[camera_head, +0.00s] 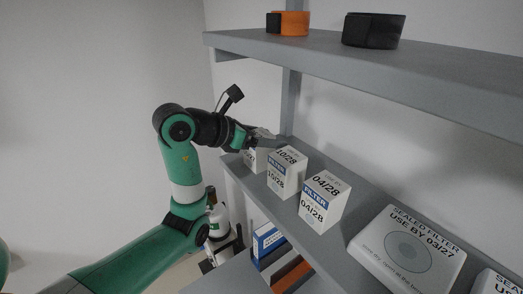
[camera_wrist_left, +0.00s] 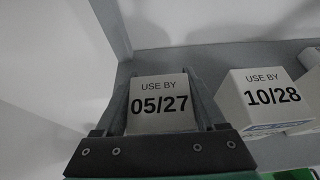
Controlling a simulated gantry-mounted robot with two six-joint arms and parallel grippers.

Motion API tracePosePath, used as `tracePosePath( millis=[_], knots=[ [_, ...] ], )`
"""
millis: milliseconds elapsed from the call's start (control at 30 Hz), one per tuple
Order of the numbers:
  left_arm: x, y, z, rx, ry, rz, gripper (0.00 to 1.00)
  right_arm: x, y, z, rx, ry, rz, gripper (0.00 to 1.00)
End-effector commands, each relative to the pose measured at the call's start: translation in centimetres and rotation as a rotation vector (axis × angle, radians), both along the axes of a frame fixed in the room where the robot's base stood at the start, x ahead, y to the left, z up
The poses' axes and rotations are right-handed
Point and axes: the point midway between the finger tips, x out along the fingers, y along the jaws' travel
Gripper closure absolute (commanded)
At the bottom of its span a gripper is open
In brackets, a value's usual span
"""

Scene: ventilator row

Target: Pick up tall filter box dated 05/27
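The tall filter box dated 05/27 (camera_wrist_left: 160,92) is a pale box with "USE BY 05/27" on its top, seen in the left wrist view between my fingers. In the head view the box (camera_head: 255,160) stands at the far end of the middle shelf, partly hidden by my gripper and the 10/28 box. My left gripper (camera_head: 266,138) is at its top, one finger on each side. The fingers lie close along its sides, but I cannot tell if they press on it. My right gripper is not in view.
The box dated 10/28 (camera_head: 287,172) stands close beside it, and the 04/28 box (camera_head: 324,202) follows. A flat box marked 03/27 (camera_head: 407,250) lies nearer. An upper shelf (camera_head: 380,62) overhangs, holding an orange roll (camera_head: 292,23) and a black roll (camera_head: 376,30).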

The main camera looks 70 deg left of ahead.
Motion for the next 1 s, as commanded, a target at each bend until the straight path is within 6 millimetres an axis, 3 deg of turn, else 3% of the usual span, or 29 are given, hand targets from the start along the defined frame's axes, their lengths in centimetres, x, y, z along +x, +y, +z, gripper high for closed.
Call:
tracePosePath(
  millis=[33,200,300,667,1000],
  knots=[
    [0.0,0.0,0.0,0.000,0.000,0.000,0.40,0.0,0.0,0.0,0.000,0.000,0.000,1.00],
    [0.0,0.0,0.0,0.000,0.000,0.000,0.70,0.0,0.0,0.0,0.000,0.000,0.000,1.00],
    [0.0,0.0,0.0,0.000,0.000,0.000,0.83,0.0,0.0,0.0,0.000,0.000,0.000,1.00],
    [0.1,-0.1,0.5,0.000,-0.001,-0.002,0.83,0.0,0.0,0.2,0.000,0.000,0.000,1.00],
    [0.6,-0.6,3.1,0.002,-0.003,-0.014,0.83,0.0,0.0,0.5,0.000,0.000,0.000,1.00]
  ],
)
